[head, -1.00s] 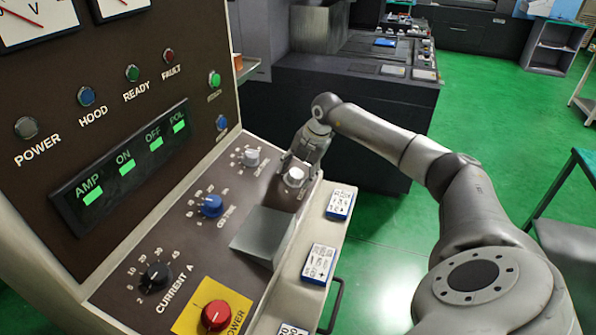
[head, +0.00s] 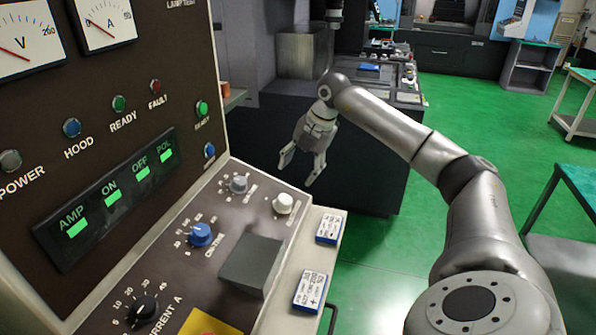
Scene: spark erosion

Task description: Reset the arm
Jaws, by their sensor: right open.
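My right gripper (head: 301,166) is open and empty. Its fingers point down, in the air above and beyond the far end of the sloping control panel (head: 215,262). It is apart from the white knob (head: 283,203), which is the nearest control to it. My right arm (head: 405,140) reaches in from the lower right, bent at the elbow. My left gripper is not in the view.
The panel carries a grey knob (head: 239,184), a blue knob (head: 200,234), a black knob (head: 143,308) and a grey box-like cover (head: 251,263). Blue-and-white boxes (head: 310,291) lie on the ledge. A dark machine (head: 360,165) stands behind. Green floor (head: 385,255) is open to the right.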

